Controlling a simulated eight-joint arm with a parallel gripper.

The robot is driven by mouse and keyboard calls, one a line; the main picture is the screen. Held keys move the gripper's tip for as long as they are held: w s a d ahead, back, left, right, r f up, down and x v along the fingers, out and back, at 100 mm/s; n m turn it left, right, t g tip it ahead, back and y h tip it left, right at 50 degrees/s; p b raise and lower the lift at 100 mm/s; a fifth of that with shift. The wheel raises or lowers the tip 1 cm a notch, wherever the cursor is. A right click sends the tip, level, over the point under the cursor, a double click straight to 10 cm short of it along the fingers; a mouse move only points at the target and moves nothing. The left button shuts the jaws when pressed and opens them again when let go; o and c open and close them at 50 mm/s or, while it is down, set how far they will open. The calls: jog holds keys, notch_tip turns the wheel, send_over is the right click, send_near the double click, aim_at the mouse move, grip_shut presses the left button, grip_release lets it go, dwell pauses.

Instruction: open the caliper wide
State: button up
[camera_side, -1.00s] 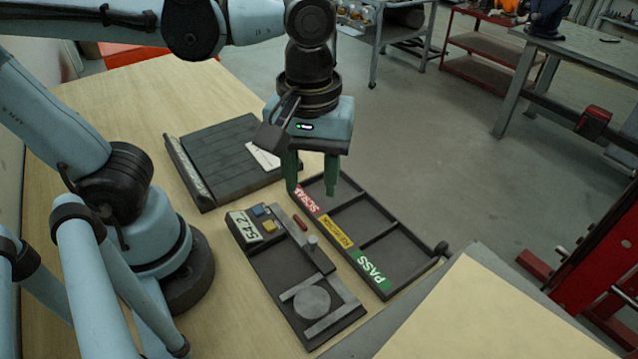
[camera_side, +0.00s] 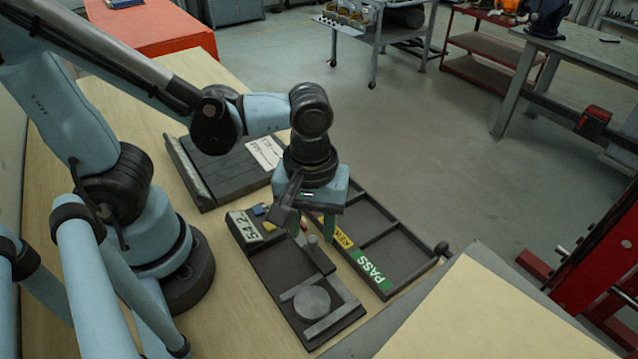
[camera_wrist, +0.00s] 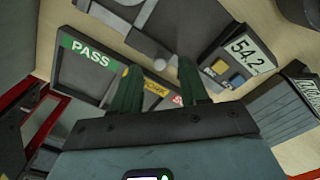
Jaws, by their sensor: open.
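The caliper (camera_side: 265,272) is a dark flat fixture on the wooden table, with a 54.2 display (camera_side: 245,227) at its far end. A grey round disc (camera_side: 312,301) lies between its two light jaw bars at the near end. A small grey upright knob (camera_side: 313,240) stands on the dark slide. My gripper (camera_side: 312,225) is above the display-end half of the caliper, low and close to the knob.
A tray (camera_side: 408,270) with compartments and PASS, REWORK and SCRAP labels lies to the right; my gripper hides part of it. A grooved dark block (camera_side: 215,178) lies behind, with a white card (camera_side: 264,152). Blue and yellow buttons (camera_wrist: 219,67) sit beside the display.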

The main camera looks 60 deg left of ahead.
jog(key=shift+f, duration=1)
grip_shut()
